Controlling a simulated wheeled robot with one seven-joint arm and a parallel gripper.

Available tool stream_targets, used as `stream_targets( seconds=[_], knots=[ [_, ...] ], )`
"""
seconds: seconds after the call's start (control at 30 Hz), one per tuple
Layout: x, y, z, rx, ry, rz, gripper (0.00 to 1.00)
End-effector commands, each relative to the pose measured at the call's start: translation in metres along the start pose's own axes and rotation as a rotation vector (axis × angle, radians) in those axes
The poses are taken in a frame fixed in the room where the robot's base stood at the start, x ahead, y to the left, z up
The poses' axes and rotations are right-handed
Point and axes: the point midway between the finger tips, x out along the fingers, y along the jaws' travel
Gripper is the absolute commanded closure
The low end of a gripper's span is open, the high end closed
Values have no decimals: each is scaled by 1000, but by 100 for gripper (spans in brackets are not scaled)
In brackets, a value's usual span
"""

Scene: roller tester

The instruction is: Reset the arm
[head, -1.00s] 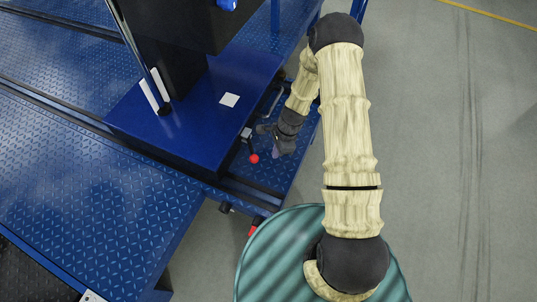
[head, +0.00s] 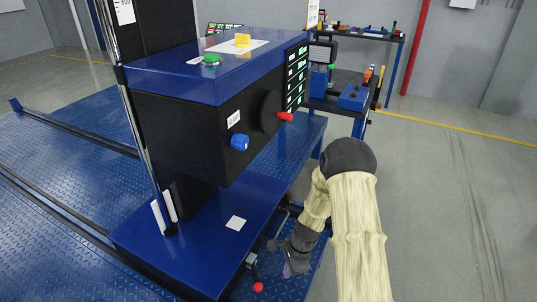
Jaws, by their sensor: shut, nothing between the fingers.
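My gripper (head: 287,262) hangs at the end of my folded arm, low beside the right side of the blue machine base (head: 200,235). It is shut and looks empty; its fingertips are small and dark in the picture. A lever with a red ball knob (head: 258,287) stands just left of and below the gripper, and the two appear apart. My arm, in a cream cover with dark joints, comes up from the bottom edge and bends down at the elbow.
A tool shelf (head: 345,85) stands behind. Blue tread plates lie left. Grey floor (head: 440,200) on the right is clear.

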Motion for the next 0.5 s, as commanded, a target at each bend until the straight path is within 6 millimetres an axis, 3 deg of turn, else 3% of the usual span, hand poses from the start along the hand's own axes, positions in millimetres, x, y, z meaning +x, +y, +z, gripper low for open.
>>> stream_targets(
  seconds=[0.17,0.5],
  knots=[
    [-14,1,2,-57,13,-9,100],
    [-109,25,16,-491,119,-40,100]
  ],
)
